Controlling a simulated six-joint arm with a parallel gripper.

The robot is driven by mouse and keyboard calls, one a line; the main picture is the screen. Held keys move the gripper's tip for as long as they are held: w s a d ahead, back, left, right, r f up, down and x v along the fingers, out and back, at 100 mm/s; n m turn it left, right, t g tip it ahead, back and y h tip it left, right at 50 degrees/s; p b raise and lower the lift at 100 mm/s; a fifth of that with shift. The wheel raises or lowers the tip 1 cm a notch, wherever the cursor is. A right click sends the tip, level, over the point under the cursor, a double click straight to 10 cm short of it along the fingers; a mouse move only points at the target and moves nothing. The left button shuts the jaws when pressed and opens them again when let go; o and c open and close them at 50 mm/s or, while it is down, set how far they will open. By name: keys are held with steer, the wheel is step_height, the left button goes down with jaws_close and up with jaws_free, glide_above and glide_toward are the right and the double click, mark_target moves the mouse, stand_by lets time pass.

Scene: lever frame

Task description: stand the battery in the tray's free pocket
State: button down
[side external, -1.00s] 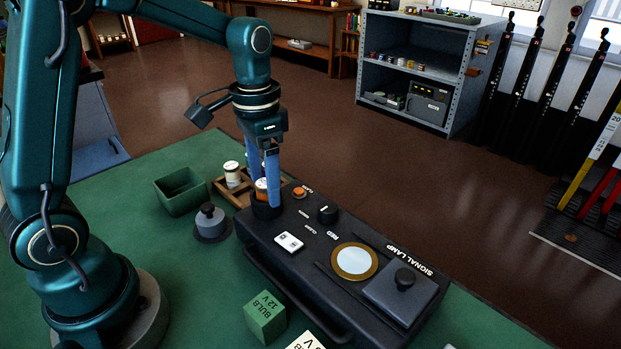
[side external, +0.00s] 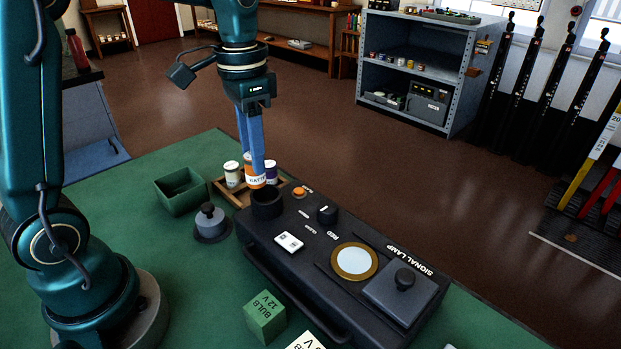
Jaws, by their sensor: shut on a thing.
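My gripper (side external: 256,160) has blue fingers pointing down and is shut on the orange and white battery (side external: 255,178). It holds the battery upright, just above the open round black socket (side external: 267,205) at the left end of the signal lamp box. The wooden tray (side external: 222,190) is behind the socket. A white cell (side external: 232,173) stands in its left part and a purple and white cell (side external: 271,170) stands toward its right. The battery and fingers hide part of the tray between them, so its pockets are hard to make out.
The black signal lamp box (side external: 330,262) fills the middle of the green table. A knobbed grey cap (side external: 210,223) and an open green box (side external: 181,191) are left of the tray. A green bulb box (side external: 265,317) is in front. Green tabletop is bare at the left.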

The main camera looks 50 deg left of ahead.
steer(key=s+a+r, duration=0.5)
steer(key=a+r, duration=0.1)
steer(key=a, duration=0.2)
steer(key=shift+w+a+f, duration=0.2)
steer(key=shift+w+f, duration=1.1)
steer(key=shift+f, duration=1.25)
steer(key=shift+w+a+f, duration=0.2)
steer(key=shift+w+f, duration=1.15)
steer(key=shift+f, duration=1.15)
steer(key=shift+w+a+f, duration=0.2)
steer(key=shift+w+f, duration=1.1)
steer(key=shift+f, duration=1.25)
steer(key=shift+f, duration=0.7)
jaws_free()
steer(key=shift+r, duration=3)
